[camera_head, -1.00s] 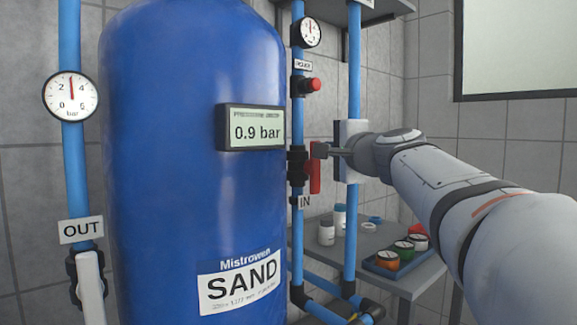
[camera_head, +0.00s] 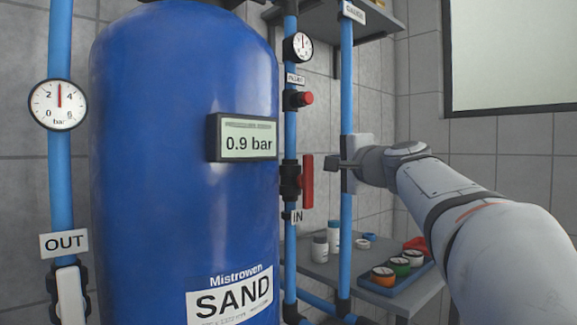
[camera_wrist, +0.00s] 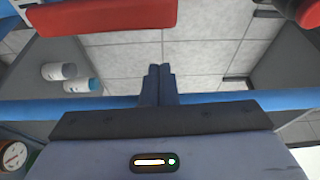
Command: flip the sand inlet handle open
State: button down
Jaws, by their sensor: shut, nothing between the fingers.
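The red sand inlet handle (camera_head: 308,181) stands upright, parallel to the blue pipe, on a black valve (camera_head: 290,182) above the IN label (camera_head: 296,217). In the wrist view the handle (camera_wrist: 105,15) lies across the upper left, partly cut off by the frame edge. My gripper (camera_head: 332,163) is just right of the handle's upper part in the head view, with a small gap showing. In the wrist view my gripper (camera_wrist: 160,70) has its fingers together and empty, pointing below and right of the handle.
The blue SAND tank (camera_head: 185,150) with a 0.9 bar display (camera_head: 247,138) fills the left. Another blue pipe (camera_head: 347,90) runs beside my gripper. A red button (camera_head: 304,98) sits above the handle. A shelf (camera_head: 330,268) holds bottles and a blue tray of jars.

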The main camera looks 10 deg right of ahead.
jog(key=v, duration=1)
jog(key=shift+p, duration=0.4)
jog(key=shift+r, duration=0.1)
